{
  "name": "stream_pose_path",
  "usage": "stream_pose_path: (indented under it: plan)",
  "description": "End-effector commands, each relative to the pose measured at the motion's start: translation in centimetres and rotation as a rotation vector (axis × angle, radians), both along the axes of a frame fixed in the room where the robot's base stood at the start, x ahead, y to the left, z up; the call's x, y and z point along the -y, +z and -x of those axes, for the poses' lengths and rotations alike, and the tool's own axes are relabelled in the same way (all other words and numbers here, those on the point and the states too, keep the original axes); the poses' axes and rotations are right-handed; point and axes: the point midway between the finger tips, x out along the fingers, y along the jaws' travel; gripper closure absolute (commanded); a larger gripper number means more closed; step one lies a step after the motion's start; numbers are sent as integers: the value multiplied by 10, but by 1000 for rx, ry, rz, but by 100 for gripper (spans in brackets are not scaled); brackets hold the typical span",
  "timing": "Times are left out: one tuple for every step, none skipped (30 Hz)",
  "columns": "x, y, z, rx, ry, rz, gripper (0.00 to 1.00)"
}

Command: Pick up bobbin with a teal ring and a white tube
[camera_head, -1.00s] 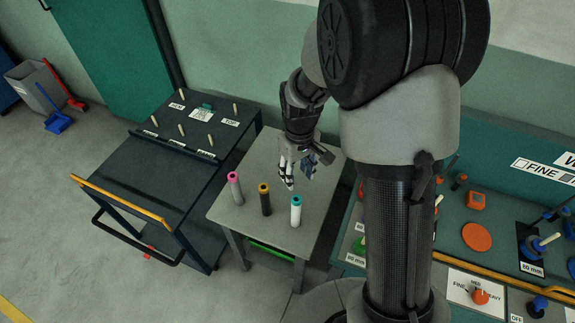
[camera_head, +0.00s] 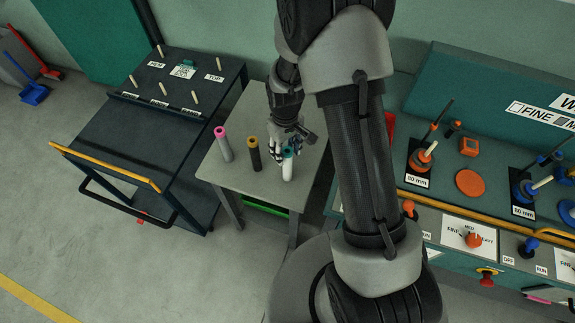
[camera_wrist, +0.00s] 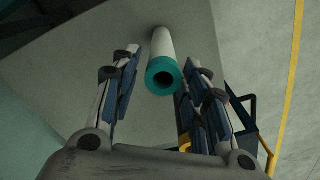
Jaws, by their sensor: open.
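The bobbin with a teal ring and a white tube (camera_head: 288,168) stands upright on a small grey table, at the right end of a row of bobbins. In the wrist view its teal ring (camera_wrist: 163,76) faces the camera, between the fingers. My gripper (camera_head: 285,148) is open just above and behind the bobbin, partly covering its top in the head view. In the wrist view my gripper (camera_wrist: 160,95) has one finger on each side of the bobbin, with gaps. The fingers do not hold it.
A bobbin with a pink ring (camera_head: 224,145) and a dark one with a yellow ring (camera_head: 254,155) stand on the grey table (camera_head: 225,175) to the left. A dark trolley (camera_head: 140,130) with pegs is further left. A teal bench (camera_head: 440,205) is at the right.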

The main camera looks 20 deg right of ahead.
Motion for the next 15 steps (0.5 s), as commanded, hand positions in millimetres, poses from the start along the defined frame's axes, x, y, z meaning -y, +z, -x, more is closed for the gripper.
stream_pose_path:
  plan:
    - [-1, -9, 0, -2, 0, 0, 59]
    - [-1, -14, 0, -2, 1, 0, 59]
    - [-2, -21, -1, -2, 1, 0, 59]
    - [-2, -26, -1, -2, 1, 0, 59]
    - [-2, -31, -1, -2, 0, 0, 59]
    - [-2, -37, -1, -3, 0, 0, 59]
    - [-2, -40, -1, -3, 0, 0, 59]
    - [-2, -43, -1, -2, 0, 0, 59]
    - [-2, -45, -1, -1, 0, 0, 59]
    - [-2, -46, -2, 0, 0, 0, 59]
    - [-2, -46, -2, 0, 0, 0, 59]
    - [-2, -45, -2, 1, 0, 0, 59]
    - [-2, -45, -2, 1, 0, 0, 59]
    - [-2, -44, -2, 1, 0, 0, 59]
    - [-2, -44, -2, 0, 0, 0, 59]
